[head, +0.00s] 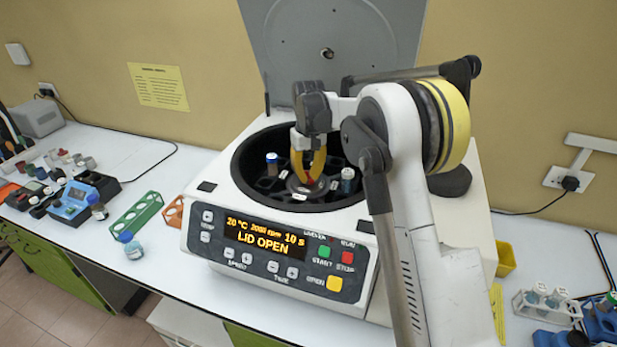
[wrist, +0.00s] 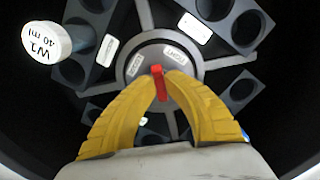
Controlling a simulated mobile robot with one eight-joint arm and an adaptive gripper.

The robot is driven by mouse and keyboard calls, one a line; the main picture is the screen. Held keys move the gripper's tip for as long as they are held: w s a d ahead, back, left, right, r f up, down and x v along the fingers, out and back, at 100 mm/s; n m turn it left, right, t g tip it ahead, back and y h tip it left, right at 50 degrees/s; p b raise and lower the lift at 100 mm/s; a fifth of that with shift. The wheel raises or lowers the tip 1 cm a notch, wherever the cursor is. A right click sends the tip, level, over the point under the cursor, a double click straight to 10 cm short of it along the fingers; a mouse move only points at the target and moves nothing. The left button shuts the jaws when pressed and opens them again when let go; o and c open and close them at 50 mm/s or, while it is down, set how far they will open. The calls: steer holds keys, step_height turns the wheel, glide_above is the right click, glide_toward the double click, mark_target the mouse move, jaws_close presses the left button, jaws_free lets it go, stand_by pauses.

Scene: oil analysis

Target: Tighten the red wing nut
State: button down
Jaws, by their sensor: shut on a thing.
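The red wing nut (wrist: 159,84) sits at the hub of the centrifuge rotor (wrist: 185,52). In the wrist view its red bar stands between the tips of my gripper (wrist: 161,88), whose yellow fingers are shut on it. In the head view my gripper (head: 309,180) reaches down into the open centrifuge (head: 215,188), and a bit of red shows between the fingertips. Capped tubes stand in the rotor's holders: one with a blue cap (head: 272,160), another (head: 347,178) to the right, and a white-capped one (wrist: 47,42) marked W1 40 ml.
The centrifuge lid (head: 375,40) is raised at the back. The bowl's dark wall surrounds my gripper. A tube rack (head: 545,306) stands at the right.

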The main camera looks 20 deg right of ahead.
mark_target(309, 175)
steer(key=m, duration=0.4)
steer(key=shift+m, duration=0.3)
steer(key=shift+m+b, duration=0.35)
steer(key=shift+m, duration=1.55)
steer(key=c, duration=1.4)
jaws_free()
steer(key=shift+c, duration=0.2)
step_height(309, 175, up, 12)
